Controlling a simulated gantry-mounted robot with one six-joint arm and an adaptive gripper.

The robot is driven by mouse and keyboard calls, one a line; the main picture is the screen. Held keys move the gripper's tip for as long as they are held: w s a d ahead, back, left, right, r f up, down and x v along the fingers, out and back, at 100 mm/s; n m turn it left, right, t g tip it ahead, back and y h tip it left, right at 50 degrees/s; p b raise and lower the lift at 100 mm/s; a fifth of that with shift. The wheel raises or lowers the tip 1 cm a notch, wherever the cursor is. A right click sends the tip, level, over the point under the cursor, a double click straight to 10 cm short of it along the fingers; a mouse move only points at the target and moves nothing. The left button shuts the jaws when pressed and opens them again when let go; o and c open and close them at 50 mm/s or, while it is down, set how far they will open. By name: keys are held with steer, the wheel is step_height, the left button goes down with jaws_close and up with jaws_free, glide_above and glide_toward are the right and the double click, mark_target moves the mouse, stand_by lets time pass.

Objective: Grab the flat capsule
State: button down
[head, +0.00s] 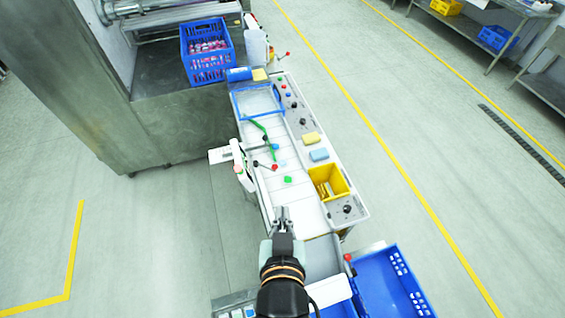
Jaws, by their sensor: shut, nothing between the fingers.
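My gripper (282,212) is over the near end of the white slatted conveyor (300,213) in the head view. Its fingers are together with nothing between them. A small green piece (288,180) lies on the conveyor beyond the fingertips, apart from them. A small light-blue piece (283,162) lies further off, close to a red knob (275,167). The pieces are too small for me to tell which is the flat capsule.
A white lever unit (243,172) stands at the conveyor's left edge. A green curved bar (264,138) crosses the belt. A yellow basket (327,183) and control panel (297,110) are on the right. A blue crate (395,283) is at the near right.

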steer(key=c, duration=1.9)
jaws_free()
steer(key=o, duration=1.4)
